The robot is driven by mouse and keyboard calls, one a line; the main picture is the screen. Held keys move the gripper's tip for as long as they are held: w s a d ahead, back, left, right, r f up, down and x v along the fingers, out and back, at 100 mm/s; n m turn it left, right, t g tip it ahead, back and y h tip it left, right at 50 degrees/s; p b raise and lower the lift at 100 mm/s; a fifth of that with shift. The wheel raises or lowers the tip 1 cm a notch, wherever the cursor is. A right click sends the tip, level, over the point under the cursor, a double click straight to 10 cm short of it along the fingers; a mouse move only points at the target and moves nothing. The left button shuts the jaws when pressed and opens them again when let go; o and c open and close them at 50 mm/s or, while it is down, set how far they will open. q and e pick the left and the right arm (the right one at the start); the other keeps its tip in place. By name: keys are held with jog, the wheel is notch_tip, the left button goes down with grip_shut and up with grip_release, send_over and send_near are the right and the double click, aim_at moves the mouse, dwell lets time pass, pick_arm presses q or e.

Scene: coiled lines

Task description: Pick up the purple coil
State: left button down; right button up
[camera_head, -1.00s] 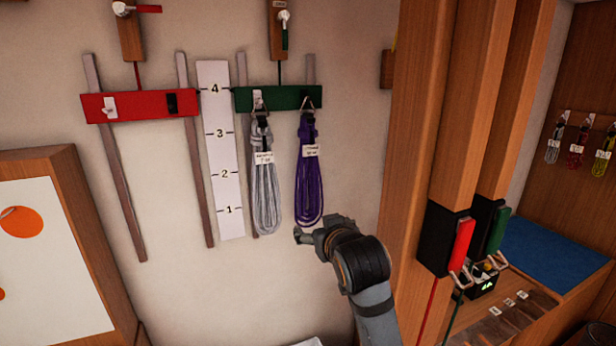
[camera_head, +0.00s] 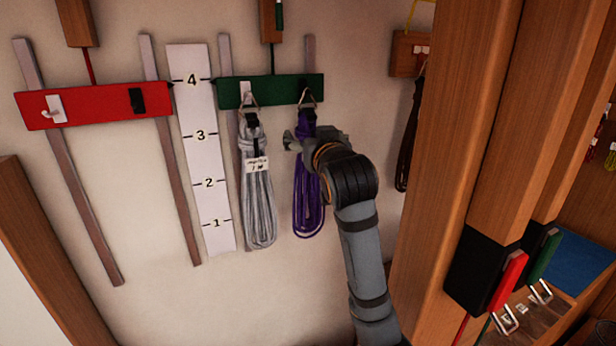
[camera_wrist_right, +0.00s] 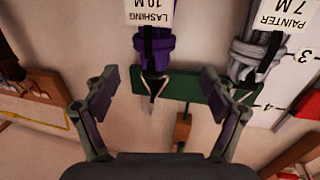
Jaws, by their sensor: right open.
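The purple coil (camera_head: 308,205) hangs by a metal ring from the green bar (camera_head: 270,90) on the wall. My right gripper (camera_head: 306,142) is in front of the coil's upper part and hides some of it. In the right wrist view, which looks upside down, the gripper (camera_wrist_right: 160,88) is open and empty. The purple coil (camera_wrist_right: 155,48) shows at the top between the finger directions, with a white tag (camera_wrist_right: 150,10) reading "LASHING 10 M". Its black strap and ring lie near the green bar (camera_wrist_right: 185,92). My left gripper is not in view.
A grey coil (camera_head: 258,205) tagged "PAINTER 7 M" hangs close beside the purple one, on its left. A numbered white scale (camera_head: 200,150) and a red bar (camera_head: 95,105) are further left. A wooden post (camera_head: 450,150) stands right of my arm.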

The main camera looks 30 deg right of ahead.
aim_at(308, 130)
jog(key=x, duration=0.3)
jog(key=shift+d+f, duration=0.1)
jog(key=shift+f, duration=0.25)
jog(key=shift+w+d+f, duration=0.1)
jog(key=shift+w+f, duration=0.05)
jog(key=shift+w, duration=0.25)
jog(key=w+p, duration=0.1)
jog(key=p, duration=0.2)
jog(key=shift+w+d+r, duration=0.35)
jog(key=shift+d, duration=0.05)
jog(key=shift+p+x, duration=0.6)
jog(key=shift+x, duration=0.4)
jog(key=shift+w+d+f, duration=0.25)
jog(key=shift+w+f, duration=0.1)
jog(key=shift+f, duration=0.05)
jog(key=shift+s, duration=0.1)
jog(key=c, duration=1.6)
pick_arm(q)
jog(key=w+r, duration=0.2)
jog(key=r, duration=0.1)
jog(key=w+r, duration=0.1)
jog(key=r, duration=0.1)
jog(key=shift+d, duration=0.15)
pick_arm(e)
jog(key=shift+r, duration=0.15)
grip_shut()
